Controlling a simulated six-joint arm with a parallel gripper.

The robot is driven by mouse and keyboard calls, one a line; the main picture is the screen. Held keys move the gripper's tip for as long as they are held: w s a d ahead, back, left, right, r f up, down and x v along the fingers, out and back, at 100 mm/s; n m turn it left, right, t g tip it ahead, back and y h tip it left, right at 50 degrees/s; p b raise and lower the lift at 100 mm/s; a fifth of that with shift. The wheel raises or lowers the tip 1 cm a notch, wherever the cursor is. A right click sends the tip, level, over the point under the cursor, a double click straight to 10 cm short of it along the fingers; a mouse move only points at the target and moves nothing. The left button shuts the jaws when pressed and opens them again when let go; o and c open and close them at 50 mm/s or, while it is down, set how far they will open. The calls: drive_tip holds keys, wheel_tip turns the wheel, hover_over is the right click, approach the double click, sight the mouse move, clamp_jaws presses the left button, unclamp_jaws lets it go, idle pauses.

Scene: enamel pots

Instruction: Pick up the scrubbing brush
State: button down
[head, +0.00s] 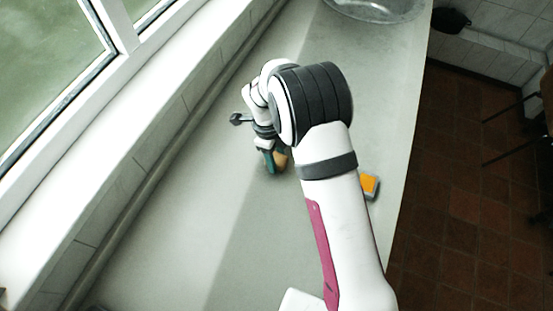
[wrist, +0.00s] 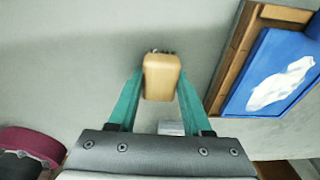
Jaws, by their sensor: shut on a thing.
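The scrubbing brush (wrist: 162,77) has a pale wooden body, with dark bristles just showing at its far end in the wrist view. My gripper (wrist: 160,85) has teal fingers, and they are shut on the brush's sides. In the head view my gripper (head: 272,162) points down over the counter, with a tan part of the brush (head: 281,160) showing beside the teal fingers. My arm hides some of the counter around it. I cannot tell whether the brush touches the counter.
The grey counter (head: 215,220) is clear left of my gripper. An orange block (head: 369,184) lies right of my arm. A clear basin (head: 375,8) is at the far end. The wrist view shows a blue and white panel (wrist: 265,70) with a wooden edge. A window ledge (head: 120,150) runs along the left.

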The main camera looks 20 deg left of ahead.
sight(282, 159)
drive_tip(key=shift+r, duration=0.1)
drive_tip(key=r, duration=0.4)
drive_tip(key=shift+w+d+r, duration=0.1)
drive_tip(key=shift+d+r, duration=0.15)
drive_tip(key=shift+d, duration=0.15)
drive_tip(key=w+d+r, duration=0.1)
drive_tip(key=d+r, duration=0.5)
drive_tip(key=d, duration=0.5)
drive_tip(key=shift+r, duration=0.2)
